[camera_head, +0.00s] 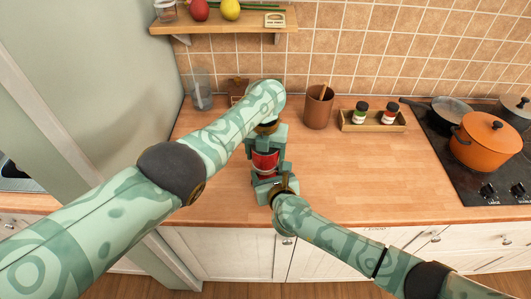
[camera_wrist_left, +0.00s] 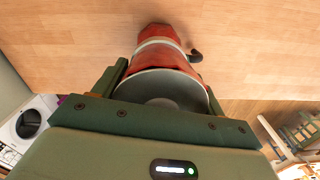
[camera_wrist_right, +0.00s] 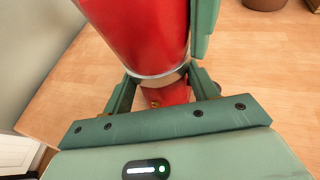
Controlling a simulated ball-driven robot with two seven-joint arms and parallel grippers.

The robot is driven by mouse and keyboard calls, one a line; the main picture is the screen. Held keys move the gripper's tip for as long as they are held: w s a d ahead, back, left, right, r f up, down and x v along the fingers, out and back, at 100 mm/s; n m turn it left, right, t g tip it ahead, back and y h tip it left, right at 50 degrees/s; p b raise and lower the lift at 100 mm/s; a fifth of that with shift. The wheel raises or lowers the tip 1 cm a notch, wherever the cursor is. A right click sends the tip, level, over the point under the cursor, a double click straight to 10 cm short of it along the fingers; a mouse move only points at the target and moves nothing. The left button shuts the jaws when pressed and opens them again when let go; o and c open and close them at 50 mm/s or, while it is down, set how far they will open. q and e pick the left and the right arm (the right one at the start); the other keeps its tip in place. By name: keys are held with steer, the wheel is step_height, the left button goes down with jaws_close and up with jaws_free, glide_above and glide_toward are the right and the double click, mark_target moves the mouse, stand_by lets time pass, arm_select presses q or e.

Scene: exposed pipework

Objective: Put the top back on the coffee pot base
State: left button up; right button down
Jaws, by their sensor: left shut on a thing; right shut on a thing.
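The red coffee pot top (camera_head: 265,157) is upright between the jaws of my left gripper (camera_head: 266,139), which is shut on it from above. In the left wrist view the top (camera_wrist_left: 165,66) shows a grey upper face, with a pale band and more red beyond it. My right gripper (camera_head: 273,186) is lower and shut on the red base. In the right wrist view the base (camera_wrist_right: 165,96) is between its fingers, directly under the top's silver rim (camera_wrist_right: 158,76). The top looks in line with the base. I cannot tell whether they touch or are screwed together.
On the wooden counter (camera_head: 340,180), a brown utensil pot (camera_head: 318,108) and a spice tray (camera_head: 372,122) stand to the right, with a glass jar (camera_head: 201,90) at back left. An orange pot (camera_head: 485,142) is on the stove. The counter's middle right is clear.

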arm_select(q)
steer(key=shift+a+f, duration=0.1)
steer(key=shift+a, duration=0.1)
stand_by(0.6)
steer(key=o, duration=1.1)
steer(key=shift+d, duration=0.1)
steer(key=shift+r, duration=2.4)
steer(key=shift+o, duration=0.4)
